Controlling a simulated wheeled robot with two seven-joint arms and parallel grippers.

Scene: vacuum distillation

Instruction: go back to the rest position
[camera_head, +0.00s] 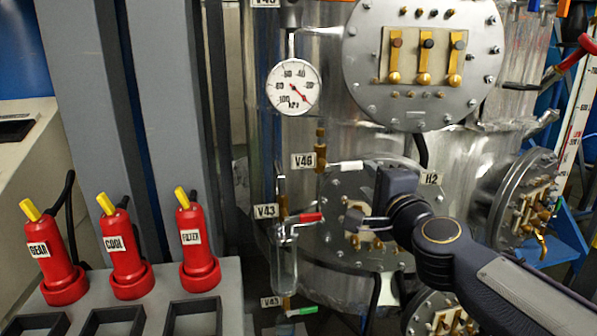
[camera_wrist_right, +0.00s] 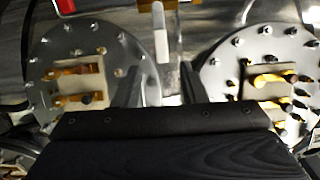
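My right arm comes in from the lower right in the head view. Its dark gripper (camera_head: 362,222) is in front of the lower round flange (camera_head: 334,238) of the steel vessel. In the right wrist view the two fingers (camera_wrist_right: 162,82) stand apart with nothing held between them. A white valve handle (camera_wrist_right: 160,35) lies beyond the gap between the fingertips. In the head view the white handle (camera_head: 345,167) by the V46 label is above and left of the fingers. My left gripper is not in view.
A red-handled valve (camera_head: 307,218) at V43 is left of my gripper. A pressure gauge (camera_head: 293,87) hangs above. Red plugs labelled GEAR (camera_head: 53,262), COOL (camera_head: 125,258) and FILTER (camera_head: 196,245) stand at the left. Another bolted flange (camera_head: 525,200) is right of my arm.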

